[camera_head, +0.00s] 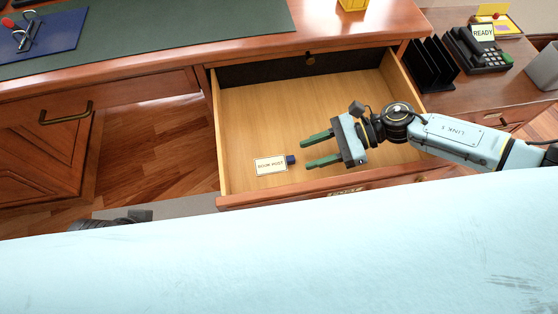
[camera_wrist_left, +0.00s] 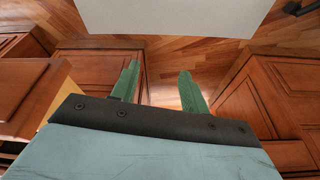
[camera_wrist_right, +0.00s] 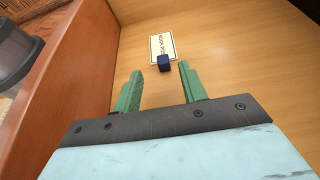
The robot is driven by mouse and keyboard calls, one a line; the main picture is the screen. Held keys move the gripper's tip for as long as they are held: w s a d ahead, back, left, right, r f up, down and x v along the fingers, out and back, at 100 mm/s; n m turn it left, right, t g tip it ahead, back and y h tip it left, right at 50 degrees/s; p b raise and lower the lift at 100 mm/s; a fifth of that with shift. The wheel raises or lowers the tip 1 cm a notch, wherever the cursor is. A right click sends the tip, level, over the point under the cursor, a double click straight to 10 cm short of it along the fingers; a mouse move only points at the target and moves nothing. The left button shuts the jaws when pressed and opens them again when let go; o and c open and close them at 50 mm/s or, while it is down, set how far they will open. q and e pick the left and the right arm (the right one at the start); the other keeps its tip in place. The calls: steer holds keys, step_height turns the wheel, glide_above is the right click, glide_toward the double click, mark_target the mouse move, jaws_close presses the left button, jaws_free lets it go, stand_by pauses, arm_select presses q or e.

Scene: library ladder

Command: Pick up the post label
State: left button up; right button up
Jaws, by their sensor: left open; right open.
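The post label (camera_head: 271,165) is a small cream card with dark print and a dark border, lying in the open drawer (camera_head: 250,110) near its front left. A small dark blue block (camera_head: 291,159) sits at the label's right end. In the right wrist view the label (camera_wrist_right: 162,46) lies ahead of the fingertips, with the blue block (camera_wrist_right: 164,63) at its near end. My right gripper (camera_head: 318,151) is open and empty over the drawer, right of the label and apart from it. My left gripper (camera_wrist_left: 160,85) is open and empty, away from the drawer's inside.
The drawer's front wall (camera_wrist_right: 75,80) rises close beside my right gripper. The desk top (camera_head: 180,50) lies above and behind the drawer. A black file rack (camera_head: 432,65) and a telephone (camera_head: 478,50) stand at the right. The drawer floor around the label is clear.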

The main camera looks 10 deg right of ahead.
mark_target(299, 156)
steer(key=x, duration=0.4)
steer(key=shift+w+b, duration=0.2)
steer(key=shift+b, duration=0.15)
arm_select(q)
steer(key=shift+w+d+r+t, duration=0.1)
steer(key=shift+d+r+t, duration=0.1)
steer(key=shift+r, duration=0.3)
steer(key=shift+d+r+t, duration=0.1)
steer(key=shift+d+r, duration=0.05)
steer(key=shift+r, duration=0.3)
arm_select(e)
jaws_close()
